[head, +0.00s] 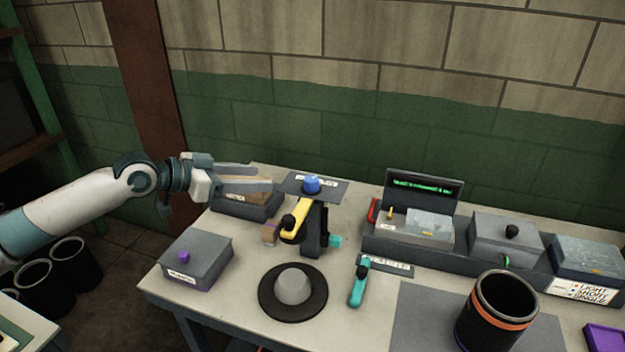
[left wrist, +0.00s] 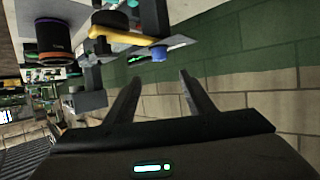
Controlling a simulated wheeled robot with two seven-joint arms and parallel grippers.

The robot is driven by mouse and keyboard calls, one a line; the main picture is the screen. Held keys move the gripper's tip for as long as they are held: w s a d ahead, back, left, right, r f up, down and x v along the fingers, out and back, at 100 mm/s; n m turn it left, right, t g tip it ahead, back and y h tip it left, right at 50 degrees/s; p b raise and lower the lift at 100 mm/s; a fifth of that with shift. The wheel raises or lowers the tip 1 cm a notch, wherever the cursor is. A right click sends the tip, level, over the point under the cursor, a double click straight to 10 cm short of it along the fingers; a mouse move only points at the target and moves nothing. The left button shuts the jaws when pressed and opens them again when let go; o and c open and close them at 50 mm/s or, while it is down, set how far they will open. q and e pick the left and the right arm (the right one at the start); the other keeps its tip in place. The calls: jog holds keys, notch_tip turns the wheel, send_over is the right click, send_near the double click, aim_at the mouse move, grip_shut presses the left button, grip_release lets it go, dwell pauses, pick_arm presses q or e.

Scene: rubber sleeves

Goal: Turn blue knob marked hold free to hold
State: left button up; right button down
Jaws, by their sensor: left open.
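The blue knob (head: 311,184) sits on a grey label plate (head: 335,192) on top of a dark stand with a yellow lever (head: 296,220). The plate's lettering is too small to read, so I cannot tell the knob's setting. My left gripper (head: 268,180) is to the left of the knob, its fingers pointing right toward it, open and empty, apart from it. In the left wrist view the blue knob (left wrist: 159,54) shows beyond the tips of my open left gripper (left wrist: 161,76), roughly between them. My right gripper is not in view.
A display console (head: 424,190) is at right, a black cup (head: 497,312) at front right. The wall is behind.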

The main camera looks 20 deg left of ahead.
aim_at(309, 179)
pick_arm(q)
jog(key=p+x, duration=0.6)
jog(key=x, duration=1)
jog(key=shift+d+r, duration=0.1)
jog(key=shift+r, duration=0.1)
jog(key=shift+w+d+f, duration=0.35)
jog(key=shift+w, duration=0.05)
jog(key=c, duration=1.1)
jog(key=shift+o, duration=0.2)
jog(key=shift+p, duration=0.35)
